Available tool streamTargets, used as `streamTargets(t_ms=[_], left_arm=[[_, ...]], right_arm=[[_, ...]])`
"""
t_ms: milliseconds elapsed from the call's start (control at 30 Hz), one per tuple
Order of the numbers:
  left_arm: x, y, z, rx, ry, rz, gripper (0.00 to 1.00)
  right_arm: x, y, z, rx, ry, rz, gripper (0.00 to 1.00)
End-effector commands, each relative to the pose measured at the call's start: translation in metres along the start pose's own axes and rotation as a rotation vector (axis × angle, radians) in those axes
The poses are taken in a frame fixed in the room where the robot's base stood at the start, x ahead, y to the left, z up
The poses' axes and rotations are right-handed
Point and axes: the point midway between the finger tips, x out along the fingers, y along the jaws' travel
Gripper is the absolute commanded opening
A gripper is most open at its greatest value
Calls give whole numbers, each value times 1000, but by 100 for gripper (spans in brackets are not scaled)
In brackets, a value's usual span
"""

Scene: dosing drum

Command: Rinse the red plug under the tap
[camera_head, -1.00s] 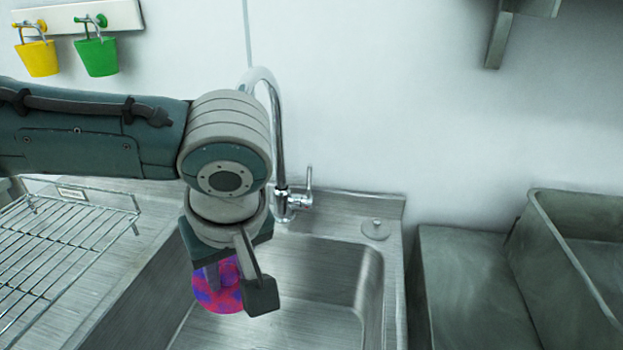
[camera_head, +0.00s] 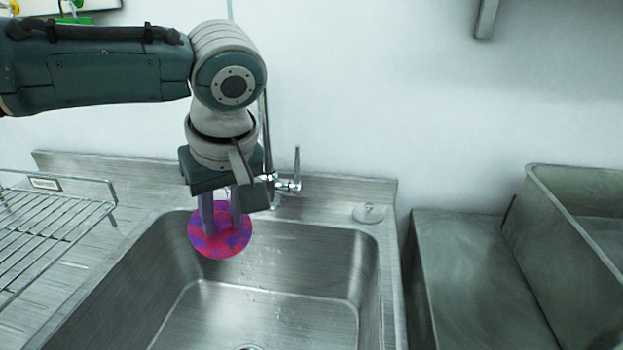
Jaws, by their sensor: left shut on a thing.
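The red plug (camera_head: 220,246), a round red piece with purple-blue blotches, hangs in my left gripper (camera_head: 221,222). The gripper points down and is shut on it, with the two fingers at its upper part. The plug shows over the back left part of the steel sink (camera_head: 330,262), apart from the sink floor. The chrome tap (camera_head: 286,186) stands behind the sink, right of the gripper, with its lever upright. My left arm hides the tap's spout, so I cannot tell whether water runs or whether the plug is under it. My right gripper is not in view.
A wire rack (camera_head: 50,225) stands left of the sink. A small round metal disc (camera_head: 368,212) lies on the back right rim. A grey metal block (camera_head: 470,270) and an open metal bin (camera_head: 575,195) stand on the right. The sink basin is otherwise empty.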

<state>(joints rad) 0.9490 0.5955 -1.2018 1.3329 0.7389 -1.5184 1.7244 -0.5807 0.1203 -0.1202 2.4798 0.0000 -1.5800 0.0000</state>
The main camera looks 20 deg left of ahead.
Motion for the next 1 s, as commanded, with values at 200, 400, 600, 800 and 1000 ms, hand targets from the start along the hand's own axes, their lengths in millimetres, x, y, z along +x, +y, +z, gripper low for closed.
streamTargets(t_ms=[200, 400, 600, 800, 1000], left_arm=[[0, 0, 0, 0, 0, 1, 0], [0, 0, 0, 0, 0, 1, 0], [-2, 5, 3, 0, 0, 1, 0], [-3, 10, 7, 0, -1, 0, 0], [-3, 10, 6, 0, 0, 0, 0]], right_arm=[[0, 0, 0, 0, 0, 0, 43], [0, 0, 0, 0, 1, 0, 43], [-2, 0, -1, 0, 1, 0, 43], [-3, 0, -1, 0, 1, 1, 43], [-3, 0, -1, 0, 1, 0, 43]])
